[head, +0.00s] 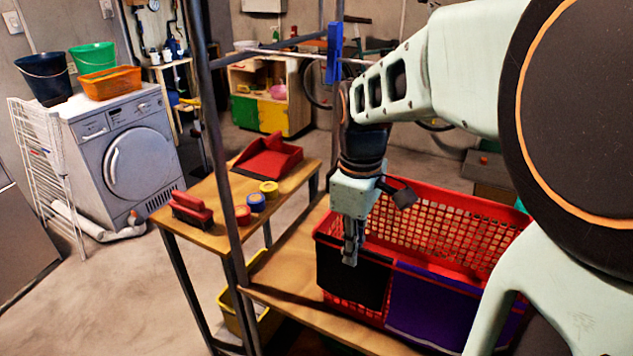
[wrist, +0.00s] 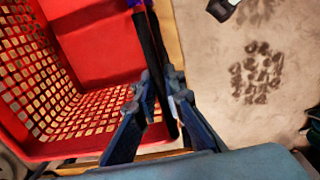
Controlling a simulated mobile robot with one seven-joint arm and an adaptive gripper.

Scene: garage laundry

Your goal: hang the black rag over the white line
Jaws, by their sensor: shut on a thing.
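The black rag (head: 352,280) hangs over the near rim of a red basket (head: 455,228), left of a purple rag (head: 430,307). My gripper (head: 350,258) points down at the top of the black rag and is shut on it. In the wrist view the black rag (wrist: 150,45) is a thin dark strip running between my fingers (wrist: 160,98), along the rim of the basket (wrist: 85,45). The white line (head: 352,61) crosses behind my arm near the top of a dark metal frame (head: 222,150). A blue cloth-like piece (head: 334,52) hangs on it.
A wooden side table (head: 215,215) at the left holds a red dustpan (head: 268,158), a red brush (head: 191,208) and several tape rolls. The frame's posts stand left of my gripper. A washing machine (head: 120,150) stands farther left. Bare floor lies at the front left.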

